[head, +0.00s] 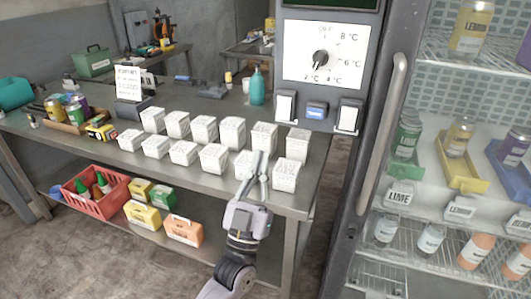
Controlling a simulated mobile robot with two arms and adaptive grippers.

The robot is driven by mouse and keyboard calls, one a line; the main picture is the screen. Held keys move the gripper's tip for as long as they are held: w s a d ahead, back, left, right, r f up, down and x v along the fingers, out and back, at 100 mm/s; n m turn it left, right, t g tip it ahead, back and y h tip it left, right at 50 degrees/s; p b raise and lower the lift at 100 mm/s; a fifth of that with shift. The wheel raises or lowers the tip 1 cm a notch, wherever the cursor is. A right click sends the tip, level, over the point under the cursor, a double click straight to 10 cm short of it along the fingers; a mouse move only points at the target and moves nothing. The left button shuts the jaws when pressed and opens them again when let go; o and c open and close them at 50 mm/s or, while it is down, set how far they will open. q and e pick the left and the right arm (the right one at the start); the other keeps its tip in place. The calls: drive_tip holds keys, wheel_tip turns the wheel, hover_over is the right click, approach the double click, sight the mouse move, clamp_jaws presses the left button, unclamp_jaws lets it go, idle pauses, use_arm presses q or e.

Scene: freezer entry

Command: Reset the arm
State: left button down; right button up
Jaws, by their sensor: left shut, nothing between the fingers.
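My left gripper (254,178) reaches up from the bottom of the head view, in front of the table's near edge. Its fingers are shut with nothing between them. The fingertips overlap one of the white printed boxes (242,163) in the picture; I cannot tell whether they touch it. My right gripper does not show.
Two rows of white boxes (213,158) stand on the metal table (88,148). A red crate (98,198) and several small cartons sit on the shelf below. At right are a dial panel (325,52) and a glass-fronted freezer with a long handle (383,130).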

use_arm(q)
drive_tip(key=w+a+f+m+g+y, duration=0.15)
drive_tip(key=f+g, duration=0.25)
drive_tip(key=f, duration=1)
drive_tip(key=w+f+n+g+y, duration=0.1)
drive_tip(key=w+f+g, duration=0.15)
drive_tip(key=f, duration=1.15)
drive_tip(key=s+a+f+g+y, duration=0.1)
drive_tip(key=s+a+f+g, duration=0.25)
drive_tip(key=f, duration=0.75)
drive_tip(key=s+a+f+g+y, duration=0.15)
drive_tip(key=s+f+g, duration=0.3)
drive_tip(key=f, duration=0.75)
drive_tip(key=s+a+f+g+y, duration=0.1)
drive_tip(key=s+a+f+g, duration=0.25)
drive_tip(key=s+f, duration=0.6)
drive_tip(key=s+a+f+g+y, duration=0.15)
drive_tip(key=s+a+f, duration=0.25)
drive_tip(key=s+f, duration=0.5)
drive_tip(key=s+a+f+g, duration=0.2)
drive_tip(key=s, duration=0.6)
drive_tip(key=s+a+f+n+g, duration=0.1)
drive_tip(key=s+a+f+g, duration=0.1)
drive_tip(key=s, duration=0.5)
drive_tip(key=s+a+f+g+y, duration=0.1)
drive_tip(key=s+a+f+g, duration=0.1)
drive_tip(key=s, duration=0.6)
drive_tip(key=shift+s+a+f+n, duration=0.15)
drive_tip(key=shift+s+a+n, duration=0.2)
drive_tip(key=shift+a, duration=0.05)
